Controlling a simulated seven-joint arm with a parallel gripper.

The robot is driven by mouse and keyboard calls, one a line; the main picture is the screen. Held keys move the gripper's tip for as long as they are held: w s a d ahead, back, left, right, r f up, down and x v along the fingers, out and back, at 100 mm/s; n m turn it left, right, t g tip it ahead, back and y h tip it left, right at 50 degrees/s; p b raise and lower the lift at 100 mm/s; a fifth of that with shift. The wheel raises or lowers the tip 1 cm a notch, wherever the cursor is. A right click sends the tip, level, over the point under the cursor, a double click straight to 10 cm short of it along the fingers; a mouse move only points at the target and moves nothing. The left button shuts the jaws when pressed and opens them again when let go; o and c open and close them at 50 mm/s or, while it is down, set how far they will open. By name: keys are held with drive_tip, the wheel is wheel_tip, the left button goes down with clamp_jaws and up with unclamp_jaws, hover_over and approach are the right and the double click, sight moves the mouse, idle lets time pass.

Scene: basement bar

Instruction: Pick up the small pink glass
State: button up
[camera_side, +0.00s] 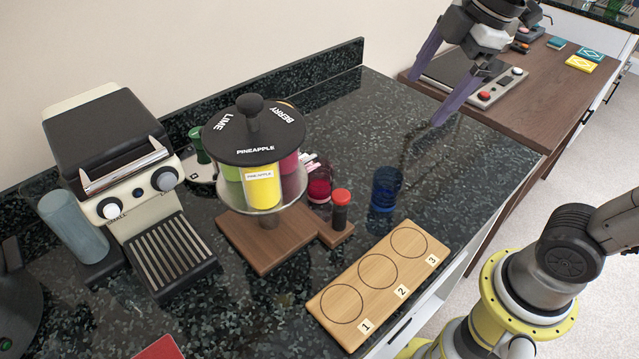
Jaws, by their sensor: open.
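My gripper (428,98) is high at the upper right, over the far end of the counter. Its two purple fingers are spread apart with nothing between them. It is well away from the pink glass.
The jar stand (254,143) has a black lid and stands on a wooden base (262,248). A wooden board (337,333) with circles numbered 1 to 3 lies at the front. A coffee machine (110,150) fills the left. The counter between my gripper and the blue glass is clear.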

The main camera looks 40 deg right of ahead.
drive_tip(key=w+a+f+n+g, duration=0.1)
drive_tip(key=w+a+n, duration=0.25)
drive_tip(key=w, duration=0.35)
drive_tip(key=n+g, duration=0.2)
drive_tip(key=g, duration=0.1)
approach(318, 180)
drive_tip(key=w+d+r, duration=0.1)
drive_tip(key=d+r, duration=0.1)
drive_tip(key=d, duration=0.1)
drive_tip(key=f, duration=0.3)
drive_tip(key=a+f, duration=0.1)
drive_tip(key=f, duration=0.5)
drive_tip(key=shift+a, duration=0.35)
drive_tip(key=shift+w+a+f, duration=0.15)
drive_tip(key=shift+a+f, duration=0.05)
drive_tip(key=shift+f, duration=1.3)
drive_tip(key=shift+w+a+f, duration=0.15)
drive_tip(key=shift+f, duration=1.3)
clamp_jaws()
drive_tip(key=shift+r, duration=0.25)
